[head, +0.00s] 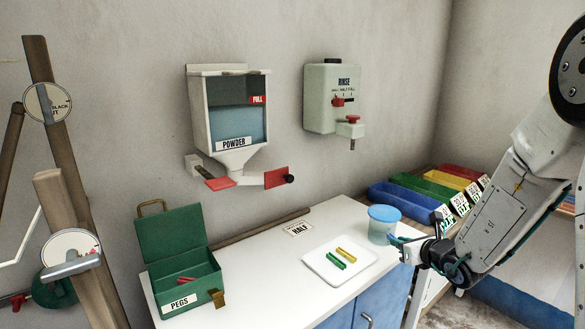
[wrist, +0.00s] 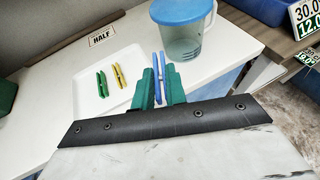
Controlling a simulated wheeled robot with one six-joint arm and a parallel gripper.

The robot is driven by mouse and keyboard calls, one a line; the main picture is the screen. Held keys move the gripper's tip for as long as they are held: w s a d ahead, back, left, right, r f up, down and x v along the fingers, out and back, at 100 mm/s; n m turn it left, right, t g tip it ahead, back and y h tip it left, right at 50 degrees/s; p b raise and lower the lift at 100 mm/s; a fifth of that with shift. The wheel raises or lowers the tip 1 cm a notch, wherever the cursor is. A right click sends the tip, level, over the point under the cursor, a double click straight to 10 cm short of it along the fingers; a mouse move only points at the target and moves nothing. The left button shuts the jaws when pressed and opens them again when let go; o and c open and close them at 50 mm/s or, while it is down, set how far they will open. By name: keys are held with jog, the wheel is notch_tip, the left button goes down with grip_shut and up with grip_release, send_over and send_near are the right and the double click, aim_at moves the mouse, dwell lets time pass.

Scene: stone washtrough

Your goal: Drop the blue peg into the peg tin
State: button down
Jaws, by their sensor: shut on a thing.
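The blue peg (wrist: 158,78) stands between the green fingertips of my gripper (wrist: 160,88) in the wrist view, and the jaws are shut on it. In the head view my gripper (head: 400,243) is at the right end of the white counter, beside the blue-lidded jug, and the peg is hard to make out there. The peg tin (head: 178,283) is a green box labelled PEGS at the left of the counter, with its lid raised. Only a green edge of the tin (wrist: 5,97) shows at the left in the wrist view.
A white tray (head: 318,267) with a green peg (head: 334,260) and a yellow peg (head: 346,255) lies between my gripper and the tin. The blue-lidded jug (head: 381,230) stands behind the gripper. A powder dispenser (head: 233,120) overhangs the counter's back. Coloured bins (head: 405,203) stand at right.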

jog(key=a, duration=0.1)
jog(key=w+a+r, duration=0.1)
jog(key=a+r, duration=0.1)
jog(key=a, duration=0.1)
jog(key=shift+w+r, duration=0.1)
jog(key=shift+w, duration=0.1)
